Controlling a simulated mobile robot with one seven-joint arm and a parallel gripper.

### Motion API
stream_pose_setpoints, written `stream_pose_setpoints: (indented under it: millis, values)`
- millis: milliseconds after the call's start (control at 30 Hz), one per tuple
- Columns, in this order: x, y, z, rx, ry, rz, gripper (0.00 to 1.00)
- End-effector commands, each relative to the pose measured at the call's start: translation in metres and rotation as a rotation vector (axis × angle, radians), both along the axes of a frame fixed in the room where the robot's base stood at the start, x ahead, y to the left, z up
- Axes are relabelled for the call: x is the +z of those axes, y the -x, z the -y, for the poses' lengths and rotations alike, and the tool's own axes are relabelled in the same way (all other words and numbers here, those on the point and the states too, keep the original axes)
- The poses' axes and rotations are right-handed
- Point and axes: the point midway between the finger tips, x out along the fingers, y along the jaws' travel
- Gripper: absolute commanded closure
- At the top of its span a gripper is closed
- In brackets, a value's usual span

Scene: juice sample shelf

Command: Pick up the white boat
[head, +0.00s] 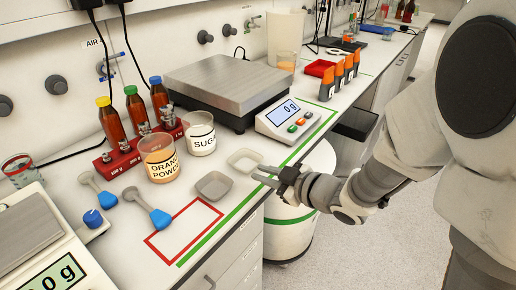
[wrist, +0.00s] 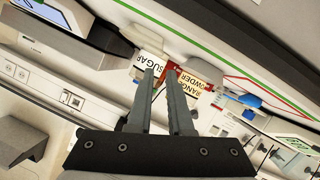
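The white boat (head: 244,160) is a small shallow square dish. It lies on the white bench near the front edge, right of the sugar beaker. My gripper (head: 263,175) is just right of and in front of it in the head view, close by. Whether they touch cannot be told. The two fingers are apart with nothing visible between them; the gap also shows in the wrist view (wrist: 161,72).
The sugar beaker (head: 200,133) and orange powder beaker (head: 160,159) stand left of the boats. A large scale (head: 228,80) with its display (head: 290,115) sits behind. Blue-handled scoops (head: 148,206) lie left.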

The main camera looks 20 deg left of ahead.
Motion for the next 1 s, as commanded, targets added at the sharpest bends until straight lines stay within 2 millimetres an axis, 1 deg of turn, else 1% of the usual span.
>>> stream_pose_setpoints:
  millis: [33,100,200,367,567,633,767,967,1000]
  values:
    - [-0.006,-0.004,-0.009,0.004,0.002,0.0,0.81]
    - [-0.01,-0.01,-0.018,0.003,0.0,0.0,0.81]
    - [-0.012,-0.015,-0.026,0.001,-0.001,0.0,0.81]
    - [-0.017,-0.02,-0.033,0.0,0.001,-0.001,0.81]
    - [-0.034,-0.032,-0.056,0.001,0.001,-0.001,0.81]
    - [-0.035,-0.037,-0.063,0.002,0.001,0.0,0.81]
    - [-0.037,-0.041,-0.07,0.0,0.0,-0.001,0.81]
    - [-0.036,-0.042,-0.07,-0.001,-0.002,0.0,0.81]
    - [-0.036,-0.042,-0.07,-0.001,-0.002,0.0,0.85]
